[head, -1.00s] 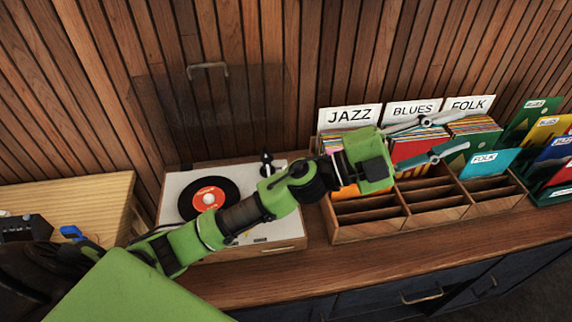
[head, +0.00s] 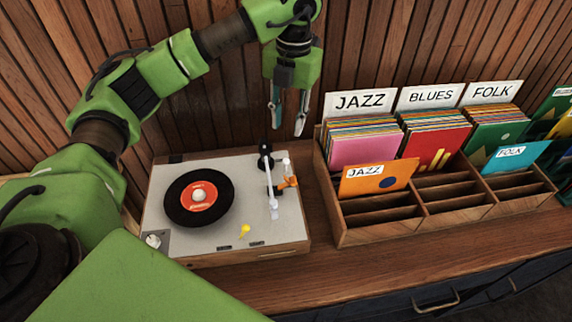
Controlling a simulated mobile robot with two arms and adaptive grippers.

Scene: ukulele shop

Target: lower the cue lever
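The record player (head: 160,200) stands on the wooden counter with a black record (head: 178,208) with a red label on its platter. Its white tonearm (head: 270,190) runs along the right side of the deck, beside the record. An orange lever (head: 288,183) sticks out next to the tonearm, and a small yellow lever (head: 244,231) sits near the front; I cannot tell for certain which is the cue lever. My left gripper (head: 288,118) points down, open and empty, above the back right of the player, apart from it. My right gripper is not in view.
A wooden record crate (head: 342,232) stands right of the player, with JAZZ (head: 361,102), BLUES and FOLK dividers, several sleeves and empty front slots. The slatted wall is close behind. The counter front (head: 290,282) is clear.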

